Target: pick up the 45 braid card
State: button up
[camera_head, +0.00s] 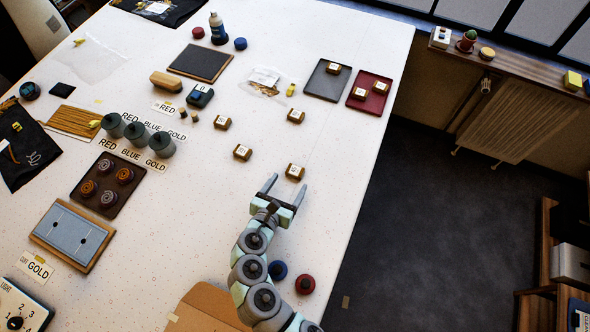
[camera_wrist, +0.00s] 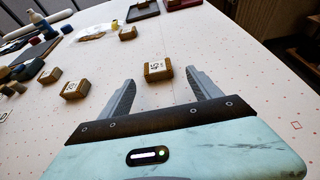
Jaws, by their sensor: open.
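A small brown card block with a white label (camera_head: 295,172) lies on the white table just beyond my gripper (camera_head: 285,186). In the wrist view the same block (camera_wrist: 158,70) sits ahead of my gripper (camera_wrist: 160,77), roughly centred between the fingertips. Its label seems to read 45, though it is small and turned sideways. My gripper is open and empty, with the fingers pointing toward the block and not visibly touching it. Similar labelled blocks lie farther off: one to the left (camera_head: 242,152), one behind (camera_head: 296,116) and one farther left (camera_head: 222,122). Their labels are too small to read surely.
A dark tray (camera_head: 318,88) and a red tray (camera_head: 360,98) hold more blocks at the back right. Grey cylinders (camera_head: 137,132) and a brown tray of spools (camera_head: 118,200) stand left. Blue (camera_head: 277,270) and red (camera_head: 305,285) round pieces lie beside my arm. The table's right edge is near.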

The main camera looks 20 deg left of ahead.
aim_at(295, 170)
jog(key=shift+a+r+p+x, duration=0.15)
jog(key=shift+p+x, duration=0.05)
jog(key=shift+x, duration=1.15)
jog(key=shift+a+r+p+x, duration=0.1)
jog(key=shift+r+p+x, duration=0.1)
jog(key=shift+x, duration=1.15)
jog(key=shift+w, duration=0.1)
jog(key=c, duration=1.4)
